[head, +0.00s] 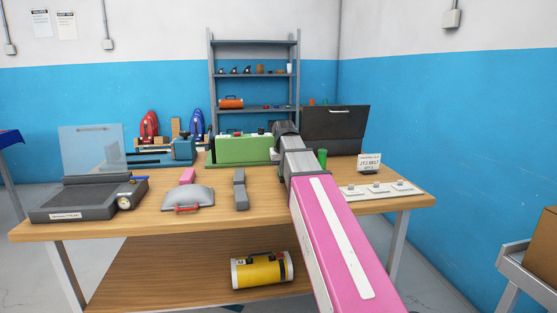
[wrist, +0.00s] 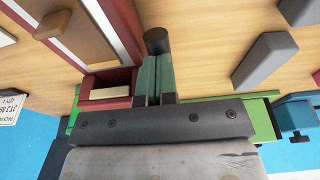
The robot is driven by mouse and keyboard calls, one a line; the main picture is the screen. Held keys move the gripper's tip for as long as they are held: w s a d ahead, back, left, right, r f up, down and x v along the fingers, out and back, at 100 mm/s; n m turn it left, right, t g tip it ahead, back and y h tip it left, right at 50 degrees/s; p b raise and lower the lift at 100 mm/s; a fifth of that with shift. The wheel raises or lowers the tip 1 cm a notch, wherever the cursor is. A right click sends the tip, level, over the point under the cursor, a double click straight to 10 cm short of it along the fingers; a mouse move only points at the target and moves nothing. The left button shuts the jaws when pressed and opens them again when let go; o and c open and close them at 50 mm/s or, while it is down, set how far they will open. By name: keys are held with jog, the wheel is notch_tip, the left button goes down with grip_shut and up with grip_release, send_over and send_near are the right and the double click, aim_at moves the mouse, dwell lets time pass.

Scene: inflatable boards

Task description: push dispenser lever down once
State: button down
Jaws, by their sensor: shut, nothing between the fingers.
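My gripper (wrist: 157,62) shows at the middle of the wrist view, its two greenish fingers together with nothing between them. A dark round knob (wrist: 157,40) sits right at the fingertips; it may be the lever's end, and I cannot tell whether they touch. A dark red housing with a cream block (wrist: 110,93) is just left of the fingers and may be the dispenser. A red-and-white striped part (wrist: 112,30) runs beside it. In the head view my pink arm covers this spot, and my fingers are hidden behind the wrist.
A dark case (head: 335,130), a green cylinder (head: 322,158) and a card (head: 369,163) stand at right.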

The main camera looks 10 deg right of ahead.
notch_tip(320, 180, up, 11)
dwell(1.0)
dwell(0.6)
